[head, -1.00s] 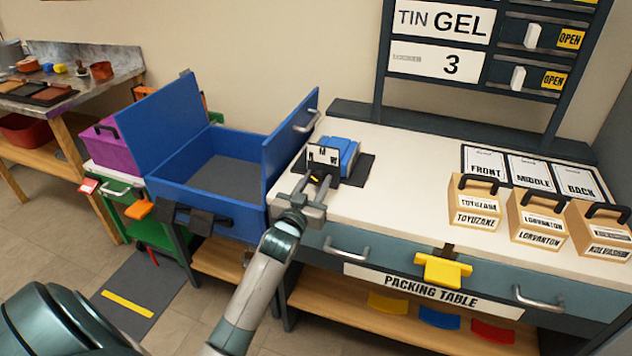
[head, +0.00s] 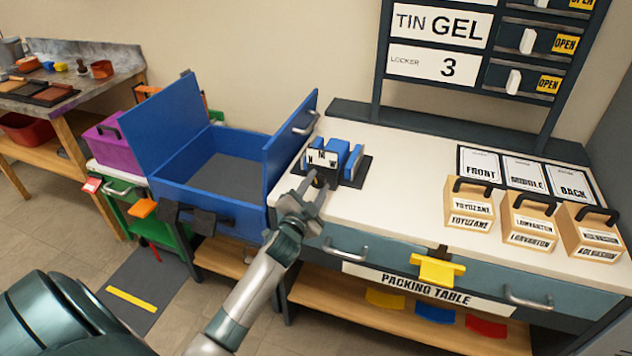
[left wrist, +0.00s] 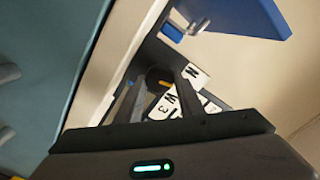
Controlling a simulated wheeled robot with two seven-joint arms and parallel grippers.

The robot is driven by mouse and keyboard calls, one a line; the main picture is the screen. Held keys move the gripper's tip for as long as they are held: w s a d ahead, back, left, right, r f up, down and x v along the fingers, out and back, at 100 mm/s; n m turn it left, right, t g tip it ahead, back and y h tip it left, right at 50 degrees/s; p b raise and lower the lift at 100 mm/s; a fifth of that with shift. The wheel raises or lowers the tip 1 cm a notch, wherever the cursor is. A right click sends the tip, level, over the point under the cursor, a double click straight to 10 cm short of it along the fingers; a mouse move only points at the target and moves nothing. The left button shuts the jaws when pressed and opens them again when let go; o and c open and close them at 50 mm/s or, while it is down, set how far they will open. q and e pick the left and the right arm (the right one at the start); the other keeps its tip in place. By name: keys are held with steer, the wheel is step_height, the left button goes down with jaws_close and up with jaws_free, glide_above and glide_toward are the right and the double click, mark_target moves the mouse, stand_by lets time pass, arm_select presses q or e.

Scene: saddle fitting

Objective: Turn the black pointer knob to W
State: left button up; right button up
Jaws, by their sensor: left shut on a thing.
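The black pointer knob (head: 319,182) is on the front of a small dark fixture on the white packing table. A white letter plate (head: 322,158) stands behind it, with N at left, M at top and W at right. My left gripper (head: 314,187) is shut on the knob, its fingers tilted, and they partly cover it. In the left wrist view a yellow mark (left wrist: 165,84) shows between the two fingers, beside the letter plate (left wrist: 178,100). I cannot tell exactly which letter the pointer faces. My right gripper is not in view.
An open blue box (head: 210,205) stands close at left. Three labelled tan boxes (head: 470,204) are at right. The white tabletop (head: 400,190) between is clear.

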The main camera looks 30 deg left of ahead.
arm_select(q)
steer(key=m, duration=0.3)
steer(key=shift+p, duration=0.35)
steer(key=m, duration=0.2)
steer(key=shift+d+m+p, duration=0.1)
steer(key=shift+m+p, duration=0.2)
steer(key=shift+m, duration=0.9)
steer(key=m, duration=0.3)
steer(key=m+p, duration=0.1)
steer(key=m, duration=0.1)
steer(key=shift+f+m, duration=0.2)
steer(key=shift+m, duration=0.2)
steer(key=shift+m+p, duration=0.35)
steer(key=shift+m, duration=0.25)
steer(key=shift+f, duration=0.1)
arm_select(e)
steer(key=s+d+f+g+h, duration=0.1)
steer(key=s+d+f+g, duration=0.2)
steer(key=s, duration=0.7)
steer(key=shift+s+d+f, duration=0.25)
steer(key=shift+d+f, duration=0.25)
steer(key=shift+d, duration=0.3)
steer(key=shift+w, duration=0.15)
arm_select(q)
steer(key=o, duration=1)
steer(key=shift+o, duration=0.2)
